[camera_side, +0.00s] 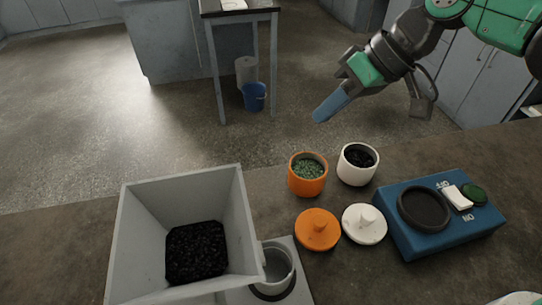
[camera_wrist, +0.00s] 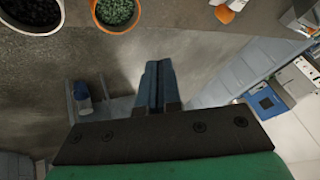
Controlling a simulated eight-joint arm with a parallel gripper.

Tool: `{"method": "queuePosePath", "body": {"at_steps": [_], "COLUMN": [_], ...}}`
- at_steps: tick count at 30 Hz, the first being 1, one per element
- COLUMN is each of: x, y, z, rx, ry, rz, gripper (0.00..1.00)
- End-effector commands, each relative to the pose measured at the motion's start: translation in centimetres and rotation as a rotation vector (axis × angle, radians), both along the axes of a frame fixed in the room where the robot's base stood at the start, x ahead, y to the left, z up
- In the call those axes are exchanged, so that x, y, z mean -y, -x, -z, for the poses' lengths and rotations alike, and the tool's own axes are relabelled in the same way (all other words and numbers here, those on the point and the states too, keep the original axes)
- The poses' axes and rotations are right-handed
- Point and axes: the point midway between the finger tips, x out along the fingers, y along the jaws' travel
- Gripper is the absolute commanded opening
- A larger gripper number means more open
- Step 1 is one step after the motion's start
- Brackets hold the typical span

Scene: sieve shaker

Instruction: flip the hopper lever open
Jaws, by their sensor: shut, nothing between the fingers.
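The grey hopper (camera_side: 135,215) stands at the left of the bench in the side view, wide open at the top with black granules (camera_side: 196,252) at its bottom. I cannot make out its lever in either view. A grey cup (camera_side: 278,262) sits at the hopper's right side. My gripper (camera_side: 318,117) is high at the upper right of the side view, beyond the jars and far from the hopper. Its blue fingers are shut and empty; they also show in the wrist view (camera_wrist: 157,68), pointing over the floor.
An orange jar (camera_side: 307,186) of green granules and a white jar (camera_side: 344,176) of black granules stand mid-bench. An orange lid (camera_side: 310,238) and a white lid (camera_side: 356,233) lie before them. A blue shaker base (camera_side: 440,239) with a white switch (camera_side: 457,197) is at right.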

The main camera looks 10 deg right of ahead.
Motion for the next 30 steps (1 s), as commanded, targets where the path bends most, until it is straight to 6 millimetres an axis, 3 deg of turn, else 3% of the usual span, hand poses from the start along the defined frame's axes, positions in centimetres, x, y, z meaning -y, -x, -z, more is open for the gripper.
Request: {"method": "queuePosePath", "body": {"at_steps": [3, 7, 23, 30], "x": [-3.1, -4.9, -5.8, -8.0], "y": [-0.2, -0.2, -0.3, -0.7], "z": [0.3, 0.6, 1.1, 4.1], "rx": [-0.031, -0.051, -0.057, -0.057], "ry": [-0.040, -0.066, -0.074, -0.074], "rz": [-0.086, -0.138, -0.155, -0.157], "gripper": [0.00, 0.00, 0.00, 0.00]}}
